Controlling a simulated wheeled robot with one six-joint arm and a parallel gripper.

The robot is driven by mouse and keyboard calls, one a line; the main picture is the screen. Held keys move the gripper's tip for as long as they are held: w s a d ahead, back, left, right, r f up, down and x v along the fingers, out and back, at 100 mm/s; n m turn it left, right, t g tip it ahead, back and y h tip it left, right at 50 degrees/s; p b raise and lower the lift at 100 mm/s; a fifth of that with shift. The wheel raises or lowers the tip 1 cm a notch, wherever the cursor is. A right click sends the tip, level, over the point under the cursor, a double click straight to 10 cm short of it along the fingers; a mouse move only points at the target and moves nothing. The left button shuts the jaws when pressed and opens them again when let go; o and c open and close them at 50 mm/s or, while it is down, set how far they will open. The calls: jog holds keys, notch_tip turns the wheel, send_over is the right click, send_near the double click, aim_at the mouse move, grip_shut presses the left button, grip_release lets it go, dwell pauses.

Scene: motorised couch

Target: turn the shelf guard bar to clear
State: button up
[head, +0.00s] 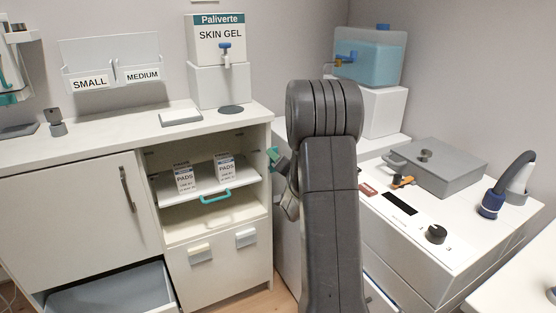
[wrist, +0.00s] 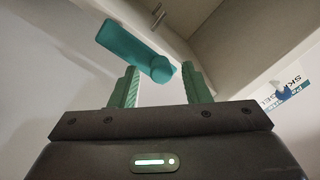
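A flat teal bar with a rounded end (wrist: 135,49), apparently the shelf guard bar, shows beside a pale cabinet edge in the wrist view. It slants from upper left down to its rounded end, which lies in line with the gap between my fingers. My gripper (wrist: 161,80) is open, with one green finger on each side of that end. I cannot tell whether either finger touches it. In the head view my gripper (head: 275,160) is at the cabinet's right side, partly hidden by my arm; the bar cannot be told apart there.
The SKIN GEL dispenser (head: 217,80) stands on the counter above. A grey drawer (head: 110,290) is open below left. A white console (head: 400,235) stands at right.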

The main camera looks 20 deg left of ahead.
jog(key=p+v, duration=0.1)
jog(key=v, duration=1.3)
jog(key=shift+w+a, duration=0.1)
jog(key=b+x, duration=0.1)
jog(key=x, duration=1.2)
jog(key=shift+w+a, duration=0.2)
jog(key=shift+a, duration=0.15)
jog(key=shift+d, duration=0.1)
